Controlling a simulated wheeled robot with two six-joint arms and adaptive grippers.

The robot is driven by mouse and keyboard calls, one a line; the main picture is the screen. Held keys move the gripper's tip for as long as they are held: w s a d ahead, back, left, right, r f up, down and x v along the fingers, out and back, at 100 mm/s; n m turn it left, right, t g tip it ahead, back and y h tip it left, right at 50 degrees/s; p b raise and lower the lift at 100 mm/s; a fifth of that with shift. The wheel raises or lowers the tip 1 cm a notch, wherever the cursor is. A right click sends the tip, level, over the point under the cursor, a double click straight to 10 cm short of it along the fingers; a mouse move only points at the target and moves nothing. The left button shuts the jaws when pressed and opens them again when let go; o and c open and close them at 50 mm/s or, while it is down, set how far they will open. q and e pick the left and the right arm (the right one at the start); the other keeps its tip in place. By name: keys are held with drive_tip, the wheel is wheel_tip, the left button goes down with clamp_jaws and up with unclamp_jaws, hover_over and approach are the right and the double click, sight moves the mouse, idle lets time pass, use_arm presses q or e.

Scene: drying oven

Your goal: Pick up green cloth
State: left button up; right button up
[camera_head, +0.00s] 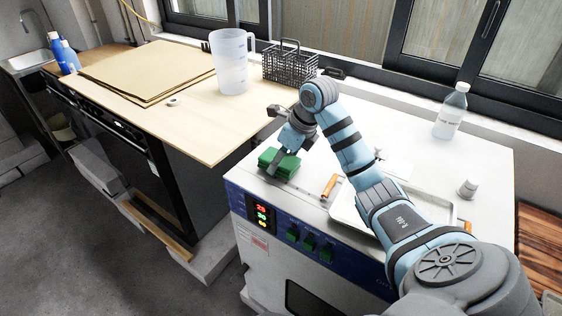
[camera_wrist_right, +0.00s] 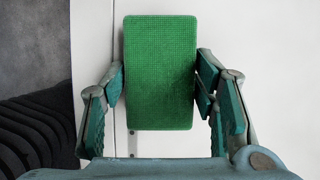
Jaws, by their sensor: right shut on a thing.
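The green cloth (camera_head: 281,162) is a thick folded block on the white oven top near its left front corner. In the right wrist view the cloth (camera_wrist_right: 160,72) is a green rectangle with a woven texture, between the two fingers. My right gripper (camera_head: 283,160) reaches down onto it from above. In the right wrist view the right gripper (camera_wrist_right: 161,88) is shut on the cloth's long sides. I cannot tell whether the cloth is clear of the surface. My left gripper is not in view.
A jug (camera_head: 232,62) and a black wire basket (camera_head: 290,67) stand behind. The oven's front edge is close to the cloth.

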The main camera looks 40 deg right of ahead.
wheel_tip(320, 180, up, 4)
drive_tip(key=shift+r+p, duration=0.2)
drive_tip(key=shift+p, duration=0.35)
wheel_tip(320, 180, up, 15)
drive_tip(key=p, duration=1.4)
drive_tip(key=shift+f, duration=0.15)
